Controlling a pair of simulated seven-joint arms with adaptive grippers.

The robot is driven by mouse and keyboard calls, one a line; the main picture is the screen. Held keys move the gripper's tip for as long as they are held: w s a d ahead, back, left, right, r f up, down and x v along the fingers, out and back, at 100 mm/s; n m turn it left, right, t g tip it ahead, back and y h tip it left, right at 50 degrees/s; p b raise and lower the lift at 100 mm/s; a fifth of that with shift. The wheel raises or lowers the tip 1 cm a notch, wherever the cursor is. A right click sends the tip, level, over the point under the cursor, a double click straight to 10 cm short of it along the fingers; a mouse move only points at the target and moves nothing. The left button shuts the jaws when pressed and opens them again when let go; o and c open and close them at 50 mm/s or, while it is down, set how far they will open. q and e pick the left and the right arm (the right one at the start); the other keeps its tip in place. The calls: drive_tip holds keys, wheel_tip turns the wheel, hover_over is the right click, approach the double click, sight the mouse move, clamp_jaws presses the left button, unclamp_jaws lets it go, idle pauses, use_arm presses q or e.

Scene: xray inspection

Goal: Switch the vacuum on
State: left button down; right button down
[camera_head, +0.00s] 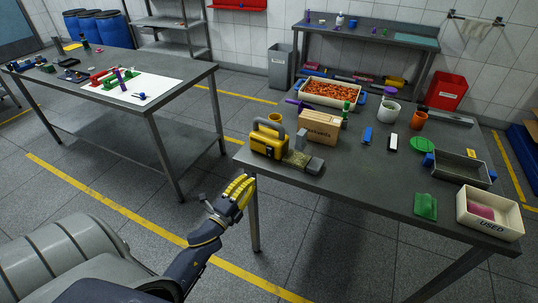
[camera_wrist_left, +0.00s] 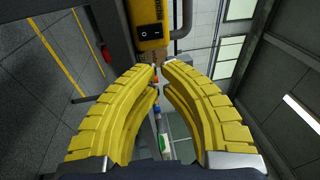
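The vacuum (camera_head: 268,138) is a yellow and black unit with a top handle at the near left corner of the right table. A black rocker switch (camera_wrist_left: 151,20) shows on its yellow face in the left wrist view; I cannot tell its setting. My left gripper (camera_head: 247,181) has yellow fingers and is in front of and below the vacuum, just off the table edge, apart from it. In the left wrist view the fingers (camera_wrist_left: 160,66) curve in until their tips almost meet, with nothing held. The switch lies beyond the tips. My right gripper is not in view.
Behind is a tray (camera_head: 358,99) of orange pieces. The floor left of the table is clear.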

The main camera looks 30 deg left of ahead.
sight(274, 148)
use_arm(q)
drive_tip(key=shift+w, duration=0.1)
drive_tip(key=w, duration=0.4)
drive_tip(key=w+r, duration=0.1)
drive_tip(key=w, duration=0.8)
drive_tip(key=shift+w+a+r, duration=0.1)
drive_tip(key=shift+w+r, duration=0.25)
drive_tip(key=shift+r, duration=0.05)
